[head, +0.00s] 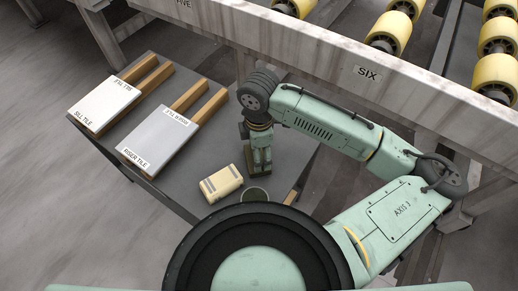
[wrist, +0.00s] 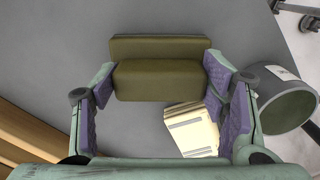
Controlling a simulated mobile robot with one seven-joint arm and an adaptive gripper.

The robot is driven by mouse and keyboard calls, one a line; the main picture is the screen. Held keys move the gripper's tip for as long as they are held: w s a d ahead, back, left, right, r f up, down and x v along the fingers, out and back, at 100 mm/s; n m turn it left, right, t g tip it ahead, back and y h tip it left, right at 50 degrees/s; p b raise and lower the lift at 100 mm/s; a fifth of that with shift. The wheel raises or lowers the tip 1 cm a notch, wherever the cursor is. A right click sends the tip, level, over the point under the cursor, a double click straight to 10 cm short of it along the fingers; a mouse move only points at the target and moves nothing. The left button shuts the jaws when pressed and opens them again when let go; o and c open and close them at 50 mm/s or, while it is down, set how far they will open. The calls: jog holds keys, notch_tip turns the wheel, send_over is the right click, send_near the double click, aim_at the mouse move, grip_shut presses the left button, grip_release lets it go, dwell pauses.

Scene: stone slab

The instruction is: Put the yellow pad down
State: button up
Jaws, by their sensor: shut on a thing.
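My gripper (head: 260,163) points down over the grey table and is shut on an olive-yellow, block-like pad (wrist: 158,80). In the wrist view the pad sits between the two purple-lined fingers of my gripper (wrist: 160,84). In the head view only a small part of the pad (head: 258,173) shows below the fingers. I cannot tell whether its underside touches the table. A cream-yellow block (head: 221,184) with dark stripes lies close beside my gripper, and in the wrist view this block (wrist: 194,130) is partly hidden by the right finger.
A sill tile (head: 97,104) and a riser tile (head: 158,138) lie on wooden battens to the left. A roller conveyor (head: 365,72) runs behind.

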jog(key=o, duration=1)
jog(key=shift+f, duration=0.1)
notch_tip(320, 180, up, 12)
jog(key=shift+r+p, duration=0.2)
jog(key=shift+p, duration=0.1)
jog(key=shift+a, duration=0.1)
